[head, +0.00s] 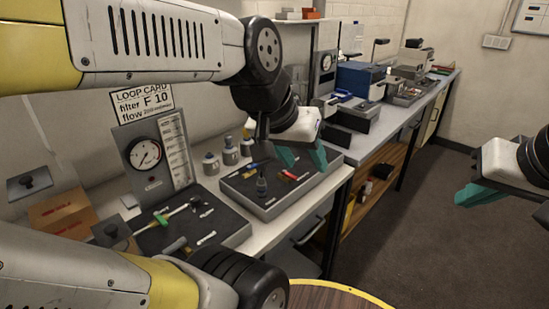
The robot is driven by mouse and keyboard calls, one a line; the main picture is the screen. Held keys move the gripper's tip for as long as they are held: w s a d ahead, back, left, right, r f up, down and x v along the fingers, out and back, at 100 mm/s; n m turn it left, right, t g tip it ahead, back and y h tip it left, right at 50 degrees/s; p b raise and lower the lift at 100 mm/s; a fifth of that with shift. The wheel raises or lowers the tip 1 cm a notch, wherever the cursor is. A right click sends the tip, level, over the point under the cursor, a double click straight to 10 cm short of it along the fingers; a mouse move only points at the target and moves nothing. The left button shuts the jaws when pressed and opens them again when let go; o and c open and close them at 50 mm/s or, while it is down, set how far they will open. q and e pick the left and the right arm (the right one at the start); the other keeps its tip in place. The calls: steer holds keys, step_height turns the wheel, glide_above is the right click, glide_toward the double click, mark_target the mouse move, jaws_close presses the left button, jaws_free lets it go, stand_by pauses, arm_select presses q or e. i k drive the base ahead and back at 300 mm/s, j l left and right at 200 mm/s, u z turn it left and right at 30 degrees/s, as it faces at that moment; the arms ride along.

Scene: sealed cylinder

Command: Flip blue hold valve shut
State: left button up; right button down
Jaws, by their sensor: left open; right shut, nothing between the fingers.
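A small blue handle (258,163), likely the blue hold valve, is on the dark raised panel (268,205) on the bench. Its exact angle is too small to tell. My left gripper (303,156) is over the right rear part of this panel, to the right of the blue handle and apart from it. Its teal fingers are spread and hold nothing. My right gripper (480,195) is at the far right over the floor, away from the bench, with its teal fingers shut and empty.
A red handle (289,175) and a dark upright fitting (261,187) share the panel. A green-handled valve (195,204) is on the left panel, below a dial gauge (145,153). Several grey bottles (230,152) stand behind. Machines line the bench at right; the floor (440,250) is clear.

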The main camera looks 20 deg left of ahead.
mark_target(250, 167)
steer(key=u, duration=0.8)
steer(key=i+l, duration=0.5)
steer(key=k+l+z, duration=0.05)
